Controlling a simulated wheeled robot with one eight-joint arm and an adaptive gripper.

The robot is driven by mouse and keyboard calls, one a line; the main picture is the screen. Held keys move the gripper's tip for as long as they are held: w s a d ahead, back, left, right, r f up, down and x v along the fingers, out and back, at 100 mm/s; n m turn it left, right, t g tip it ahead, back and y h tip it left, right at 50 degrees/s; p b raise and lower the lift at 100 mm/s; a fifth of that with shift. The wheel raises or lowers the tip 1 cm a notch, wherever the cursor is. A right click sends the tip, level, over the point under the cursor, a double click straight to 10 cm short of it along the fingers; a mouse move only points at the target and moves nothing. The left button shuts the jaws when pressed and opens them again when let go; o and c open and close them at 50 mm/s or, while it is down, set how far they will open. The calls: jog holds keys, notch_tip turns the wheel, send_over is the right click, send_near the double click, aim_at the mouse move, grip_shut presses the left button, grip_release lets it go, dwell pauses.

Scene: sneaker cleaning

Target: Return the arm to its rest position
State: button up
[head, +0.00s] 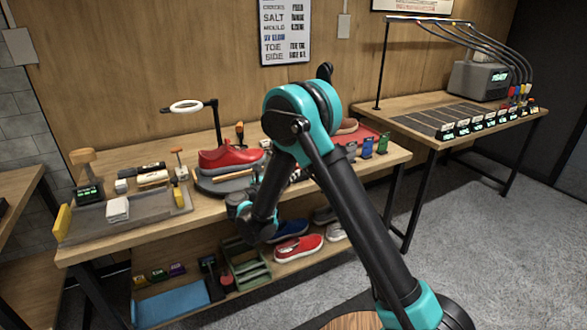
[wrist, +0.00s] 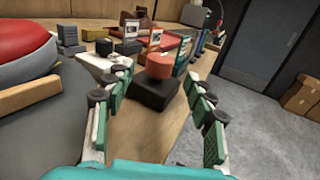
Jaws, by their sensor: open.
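My gripper (wrist: 156,82) is open in the wrist view, its two green-padded fingers spread wide with nothing held. Past the fingertips, a black block with a red round top (wrist: 158,66) stands on the wooden table. In the head view my arm (head: 302,115) is bent, with its elbow high and its forearm folded down in front of the workbench. The gripper's fingers cannot be made out there. A red shoe (head: 230,158) rests on a dark round stand, left of the arm; part of it fills the left edge of the wrist view (wrist: 25,45).
The workbench (head: 110,236) carries a grey tray, brushes, a ring lamp (head: 186,107) and coloured bottles (head: 367,147). Its lower shelf holds shoes, a green crate (head: 246,266) and a blue tray (head: 170,303). A second table (head: 397,120) stands at right.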

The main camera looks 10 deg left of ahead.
jog(key=shift+s+a, duration=0.2)
jog(key=shift+s, duration=0.25)
jog(key=w+d+r+n+t+y, duration=0.1)
jog(key=d+r+n+t+y, duration=0.15)
jog(key=r+n+y, duration=0.75)
jog(key=w+d+r+n+t+y, duration=0.1)
jog(key=w+d+r+n+y, duration=0.2)
jog(key=r+n, duration=0.8)
jog(key=s+d+f+n+g+h, duration=0.2)
jog(key=s+d+f+n+g, duration=0.5)
jog(key=s, duration=1)
jog(key=s+d+f+n+g+h, duration=0.2)
jog(key=s+d+f+n+g, duration=0.6)
jog(key=s+d+f+n, duration=0.5)
jog(key=s+d+f, duration=0.3)
jog(key=d+f, duration=0.4)
jog(key=f, duration=0.1)
jog(key=shift+s+n, duration=0.4)
